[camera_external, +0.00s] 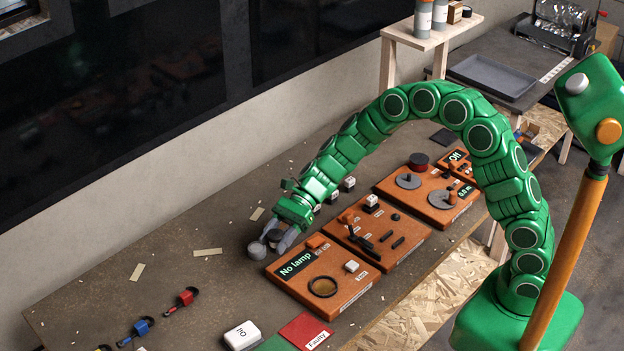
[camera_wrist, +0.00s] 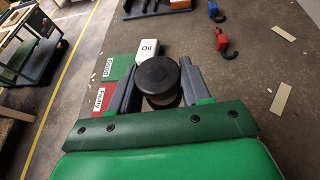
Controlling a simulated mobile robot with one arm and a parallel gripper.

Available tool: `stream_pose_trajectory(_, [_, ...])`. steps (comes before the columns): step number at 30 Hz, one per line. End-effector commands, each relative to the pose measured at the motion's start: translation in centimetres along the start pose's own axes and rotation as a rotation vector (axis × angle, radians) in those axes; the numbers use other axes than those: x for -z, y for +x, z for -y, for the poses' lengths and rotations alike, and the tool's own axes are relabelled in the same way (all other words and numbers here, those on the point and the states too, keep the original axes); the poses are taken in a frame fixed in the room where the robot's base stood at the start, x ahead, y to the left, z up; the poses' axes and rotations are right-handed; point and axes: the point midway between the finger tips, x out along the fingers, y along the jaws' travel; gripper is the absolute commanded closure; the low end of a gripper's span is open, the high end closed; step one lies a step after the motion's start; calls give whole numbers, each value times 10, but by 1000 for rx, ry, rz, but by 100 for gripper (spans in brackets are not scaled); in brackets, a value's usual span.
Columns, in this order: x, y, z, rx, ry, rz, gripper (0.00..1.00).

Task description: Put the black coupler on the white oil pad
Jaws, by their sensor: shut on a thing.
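The black coupler (camera_wrist: 158,77) is a short dark cylinder between my fingers in the wrist view; part of it shows dark in the external view (camera_external: 275,236). My gripper (camera_external: 281,241) is shut on it, above the bench left of the "No lamp" board. The gripper's grey fingers lie either side of the coupler in the wrist view (camera_wrist: 157,90). The white oil pad (camera_external: 242,335), marked "Oil", lies at the front of the bench, apart from the gripper. It shows beyond the coupler in the wrist view (camera_wrist: 149,48), partly hidden by it.
The orange "No lamp" board (camera_external: 318,278) stands right of the gripper. A red "Faulty" pad (camera_external: 306,331) and a green pad (camera_external: 275,344) adjoin the oil pad. Red (camera_external: 184,298) and blue (camera_external: 141,327) pieces lie left.

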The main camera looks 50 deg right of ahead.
Motion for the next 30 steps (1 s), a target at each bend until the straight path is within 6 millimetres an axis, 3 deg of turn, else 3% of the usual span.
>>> stream_pose_trajectory(6, [-32, 48, -67, -114, -50, 1, 82])
stream_pose_trajectory(15, [-58, 86, -138, -228, -97, 5, 82])
stream_pose_trajectory(21, [-63, 95, -151, -252, -109, 4, 82])
stream_pose_trajectory(30, [-57, 121, -126, -250, -111, 2, 82])
